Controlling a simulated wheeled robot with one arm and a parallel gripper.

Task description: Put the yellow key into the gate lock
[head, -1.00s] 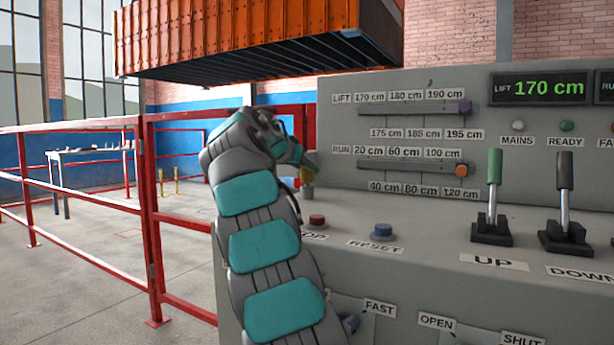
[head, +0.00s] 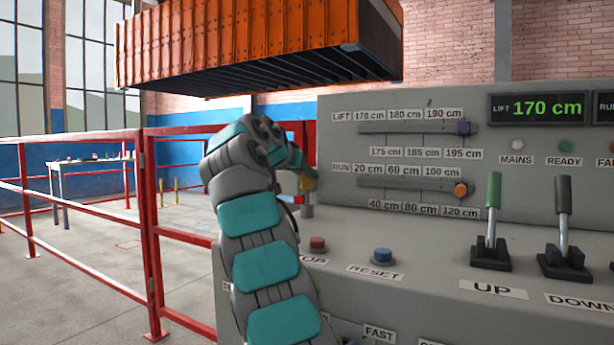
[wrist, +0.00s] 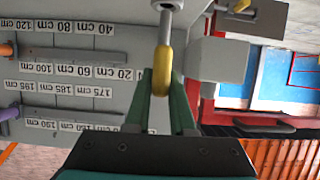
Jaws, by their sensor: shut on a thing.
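My gripper (wrist: 163,105) is shut on the yellow key (wrist: 164,72); its green fingers stand on either side of the yellow grip. A grey shaft runs from the key toward a round grey fitting (wrist: 167,5) at the top edge of the wrist view. I cannot tell whether the shaft is inside it. In the head view my gripper (head: 303,178) is at the left end of the grey control panel, partly hidden by my arm, with a bit of the yellow key (head: 308,182) showing above a short grey post (head: 307,210). I cannot identify the gate lock for certain.
The control panel (head: 400,260) carries a red button (head: 317,244), a blue reset button (head: 383,256), a green lever (head: 492,205), a black lever (head: 563,210) and sliders. Red railings (head: 85,215) stand left. An orange container (head: 260,45) hangs behind. A grey block (wrist: 222,60) is beside my fingers.

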